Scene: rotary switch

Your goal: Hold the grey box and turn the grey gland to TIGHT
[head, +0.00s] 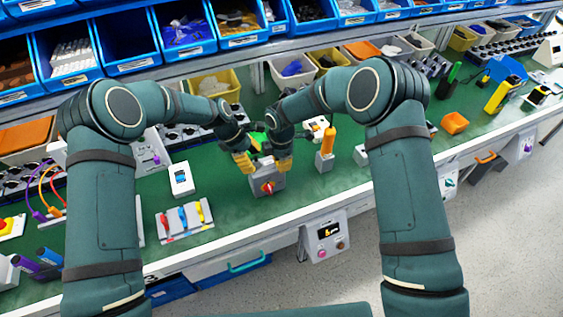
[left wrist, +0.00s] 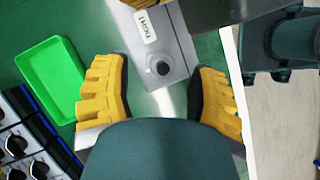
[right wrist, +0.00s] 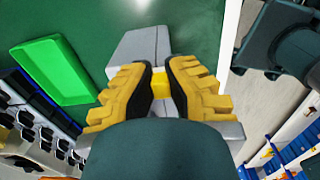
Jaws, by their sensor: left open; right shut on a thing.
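The grey box (head: 268,183) stands on the green bench, with a red knob on its front. The left wrist view shows its top (left wrist: 182,42), a TIGHT label (left wrist: 148,25) and the round grey gland (left wrist: 161,67) with a dark centre. My left gripper (head: 244,163) is open above the box's left part, its fingers apart on either side of the gland, seemingly not gripping it. My right gripper (head: 283,165) is shut at the box's right side, seemingly on the box. In the right wrist view its fingers (right wrist: 162,72) hide the contact, and something yellow shows between them.
A green tray (left wrist: 50,80) lies behind the box. An orange-topped post (head: 327,142) stands close at the right. A white switch box (head: 181,179) and a panel of coloured levers (head: 186,221) are at the left. The bench's front edge is near.

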